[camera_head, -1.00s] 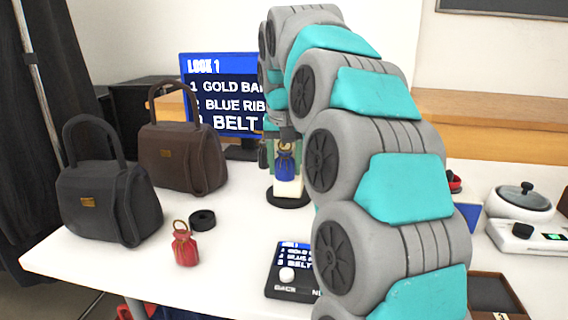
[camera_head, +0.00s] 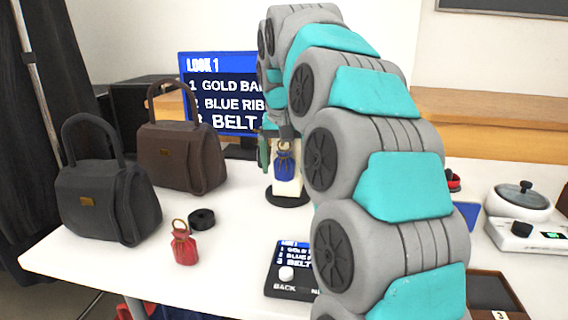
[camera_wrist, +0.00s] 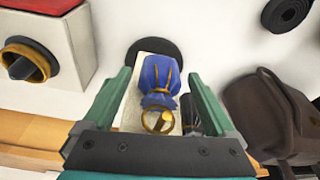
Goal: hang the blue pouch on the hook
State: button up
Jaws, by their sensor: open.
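The blue pouch (camera_head: 285,164) hangs upright against the front of a cream post on a round black base (camera_head: 288,200). In the wrist view the pouch (camera_wrist: 161,76) lies between my gripper's (camera_wrist: 157,76) two green fingers, with gaps on both sides. The fingers are open. The pouch's gold ring (camera_wrist: 145,122) shows around a short gold piece that looks like the hook (camera_wrist: 161,121). In the head view one green finger shows left of the pouch; my arm hides much of the rest.
A red pouch (camera_head: 184,247) and a black roll (camera_head: 201,218) stand front left. Behind them are a dark grey bag (camera_head: 100,205) and a brown bag (camera_head: 180,160). A screen (camera_head: 215,95) stands behind the post. A button panel (camera_head: 290,290) is in front, a white scale (camera_head: 525,235) at right.

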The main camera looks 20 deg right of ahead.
jog(key=shift+v, duration=3.9)
